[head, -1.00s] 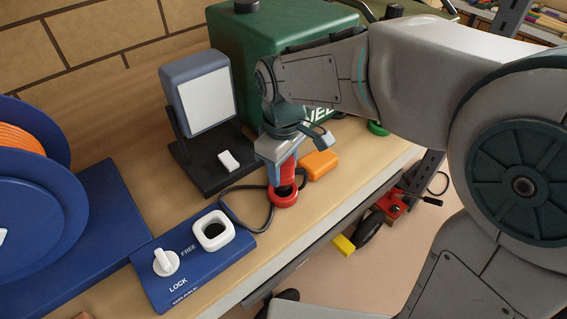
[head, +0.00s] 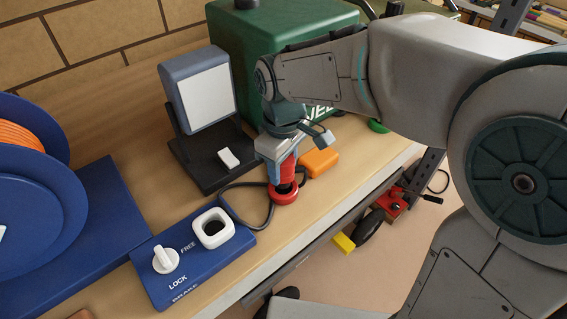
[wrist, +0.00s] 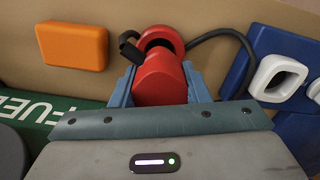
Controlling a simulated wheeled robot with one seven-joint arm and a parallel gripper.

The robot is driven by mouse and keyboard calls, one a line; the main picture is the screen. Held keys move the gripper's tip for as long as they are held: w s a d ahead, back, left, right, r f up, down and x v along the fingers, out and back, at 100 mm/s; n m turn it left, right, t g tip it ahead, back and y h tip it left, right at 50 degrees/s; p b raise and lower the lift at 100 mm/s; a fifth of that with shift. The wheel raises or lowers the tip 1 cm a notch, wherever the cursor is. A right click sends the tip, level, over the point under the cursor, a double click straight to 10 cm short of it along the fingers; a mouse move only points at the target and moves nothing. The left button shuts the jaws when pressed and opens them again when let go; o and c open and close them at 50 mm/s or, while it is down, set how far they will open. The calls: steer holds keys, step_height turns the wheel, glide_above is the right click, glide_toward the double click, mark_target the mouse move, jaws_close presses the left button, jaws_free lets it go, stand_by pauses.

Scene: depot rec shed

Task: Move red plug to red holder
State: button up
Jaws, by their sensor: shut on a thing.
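My gripper (head: 279,158) points down over the bench and is shut on the red plug (head: 287,170). In the wrist view the plug (wrist: 160,80) sits between the two blue-grey fingers, with a short black stub beside it. The red holder (head: 284,196) is a round ring on the bench, directly below the plug. In the wrist view the holder (wrist: 166,36) shows beyond the plug, with part of its dark opening visible. The plug's lower end is at or just above the ring; I cannot tell whether it is inside.
An orange box (head: 320,162) lies close right of the holder. A dark cable (head: 240,187) curves at its left. A blue brake panel (head: 190,258), a lamp-like panel (head: 205,88) and a green fuel box (head: 285,30) stand around. The bench's front edge is near.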

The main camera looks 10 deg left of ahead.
steer(key=shift+f+b, duration=1)
steer(key=shift+f, duration=0.45)
steer(key=o, duration=1.1)
steer(key=shift+c, duration=0.2)
step_height(320, 180, up, 14)
steer(key=shift+f, duration=0.1)
steer(key=s+d+f+m+t, duration=0.1)
steer(key=s+d+f+m, duration=0.1)
steer(key=d, duration=0.5)
steer(key=s+d+f+m+t, duration=0.1)
steer(key=s+d+f+m, duration=0.2)
steer(key=d+f+m, duration=0.2)
steer(key=s+d+f+m+t, duration=0.1)
steer(key=d+f+m, duration=0.3)
steer(key=d, duration=0.6)
steer(key=shift+s+d+f+m, duration=0.2)
steer(key=shift+s+d+m, duration=0.15)
steer(key=shift+s+m, duration=0.65)
